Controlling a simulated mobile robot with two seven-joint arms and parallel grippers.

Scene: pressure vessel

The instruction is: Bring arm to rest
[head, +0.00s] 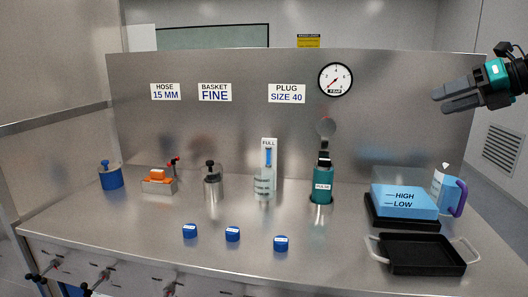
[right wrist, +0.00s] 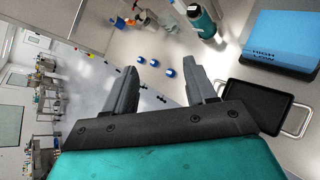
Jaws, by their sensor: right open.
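My right gripper (head: 438,102) is raised at the upper right of the head view, in front of the metal back panel and well above the table. Its two dark fingers are apart with nothing between them. In the right wrist view the same gripper (right wrist: 160,75) shows its fingers spread and empty, with the table seen beyond them. My left gripper does not show in either view.
The steel table (head: 150,235) holds three blue plugs (head: 232,234), a teal bottle (head: 322,185), a blue-filled container (head: 405,199), a black tray with handles (head: 422,255), and a jug (head: 447,192). A gauge (head: 335,79) hangs left of my gripper. Air around the gripper is clear.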

